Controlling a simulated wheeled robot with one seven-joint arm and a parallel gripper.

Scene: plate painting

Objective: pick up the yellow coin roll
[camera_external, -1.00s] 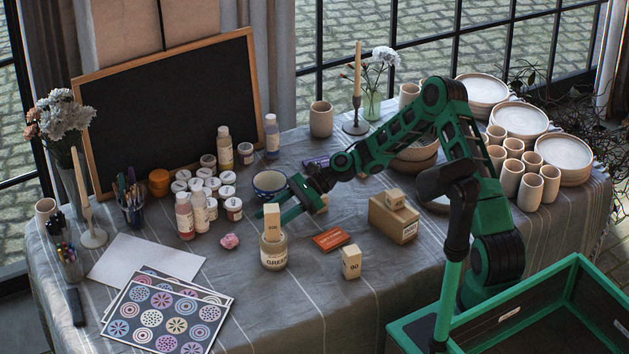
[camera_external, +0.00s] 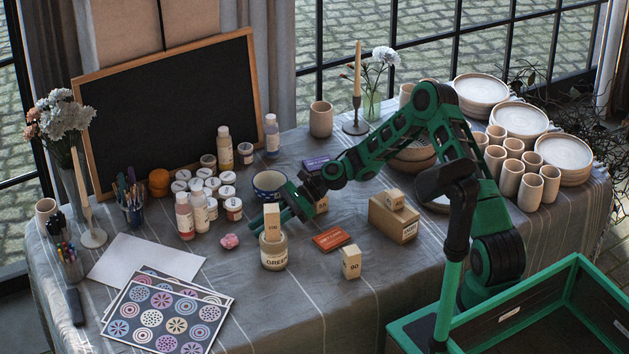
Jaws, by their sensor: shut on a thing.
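My gripper (camera_external: 272,219) is at the jar labelled GREEN (camera_external: 274,255), at the front middle of the table. Its green fingers lie on either side of a small upright pale yellow-beige block with a printed number (camera_external: 272,224), and it looks shut on that block. The block stands upright on top of the jar, and I see no gap between them. I cannot make out a separate yellow coin roll; this pale piece is the only thing at my fingers.
Near my gripper are a red-orange box (camera_external: 332,239), a block marked 90 (camera_external: 351,262), a blue-rimmed bowl (camera_external: 270,185) and a pink lump (camera_external: 230,241). Paint bottles (camera_external: 184,216) crowd the left. A cardboard box (camera_external: 394,220) stands to the right.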

